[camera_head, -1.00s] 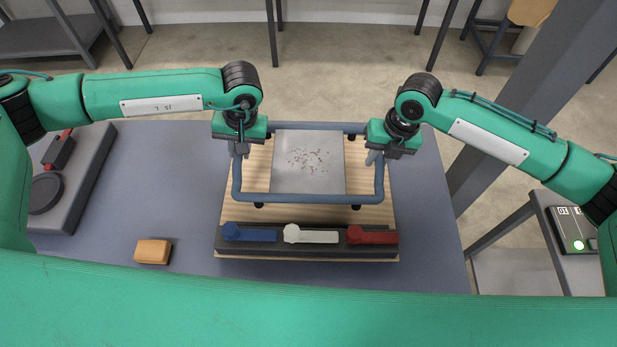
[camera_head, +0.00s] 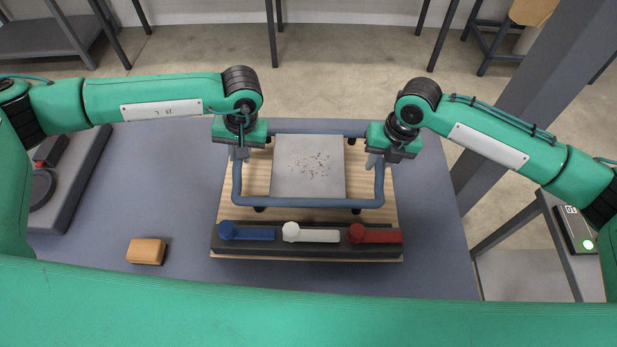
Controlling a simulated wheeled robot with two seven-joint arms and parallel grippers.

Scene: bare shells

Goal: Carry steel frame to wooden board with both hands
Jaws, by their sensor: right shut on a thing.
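The blue-grey steel frame (camera_head: 310,202) is a rounded rectangle with small dark feet, held level over the wooden board (camera_head: 228,209). A grey metal plate (camera_head: 309,178) with brown specks lies on the board and shows through the frame's opening. My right gripper (camera_head: 374,160) is shut on the frame's right side bar. My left gripper (camera_head: 238,154) is at the left side bar and looks shut on it; its finger gap is partly hidden. I cannot tell how far the frame's feet are above the board.
A dark rack (camera_head: 310,252) with blue, white and red handled pieces runs along the board's near edge. An orange-brown block (camera_head: 147,252) lies on the grey table (camera_head: 440,240) at the front left. A grey unit (camera_head: 75,190) stands at the left. A grey post (camera_head: 530,110) rises at right.

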